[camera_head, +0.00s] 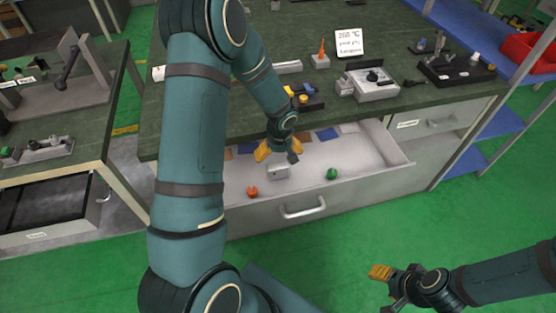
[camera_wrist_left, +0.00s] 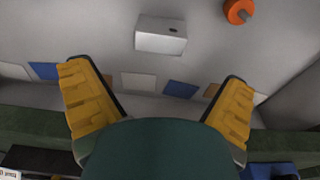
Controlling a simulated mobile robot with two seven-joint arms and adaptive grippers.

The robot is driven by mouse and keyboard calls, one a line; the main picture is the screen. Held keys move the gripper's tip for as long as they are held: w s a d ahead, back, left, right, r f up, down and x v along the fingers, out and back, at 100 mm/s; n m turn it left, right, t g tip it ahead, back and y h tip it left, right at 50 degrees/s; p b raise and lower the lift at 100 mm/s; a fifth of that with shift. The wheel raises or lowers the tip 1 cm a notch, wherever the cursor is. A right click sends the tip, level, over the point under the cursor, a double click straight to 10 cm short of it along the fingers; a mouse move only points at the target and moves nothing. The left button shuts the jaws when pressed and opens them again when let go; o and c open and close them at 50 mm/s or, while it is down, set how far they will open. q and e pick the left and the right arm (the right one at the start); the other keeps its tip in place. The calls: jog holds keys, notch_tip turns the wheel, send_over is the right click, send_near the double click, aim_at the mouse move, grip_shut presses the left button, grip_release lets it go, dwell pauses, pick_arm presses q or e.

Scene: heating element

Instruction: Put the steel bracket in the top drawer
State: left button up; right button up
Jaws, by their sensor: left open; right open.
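The steel bracket (camera_head: 278,172) appears to be the small pale grey block with a dark hole, lying on the floor of the open top drawer (camera_head: 372,187). It also shows in the left wrist view (camera_wrist_left: 160,35), beyond the fingertips and clear of them. My left gripper (camera_head: 278,152) is open over the drawer, just behind the bracket, with nothing between its yellow fingers. My right gripper (camera_head: 388,286) is open and empty over the green floor at the lower right.
In the drawer lie an orange piece (camera_head: 252,191), a green piece (camera_head: 332,174) and coloured flat squares. The dark worktop (camera_head: 420,100) overhangs the drawer's back and carries a grey fixture (camera_head: 370,84). A second bench (camera_head: 105,120) stands at left.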

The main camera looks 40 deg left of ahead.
pick_arm(q)
jog(key=r, duration=0.4)
jog(key=shift+s+d+r+p, duration=0.15)
jog(key=shift+s+d+p, duration=0.05)
jog(key=shift+d+p, duration=0.1)
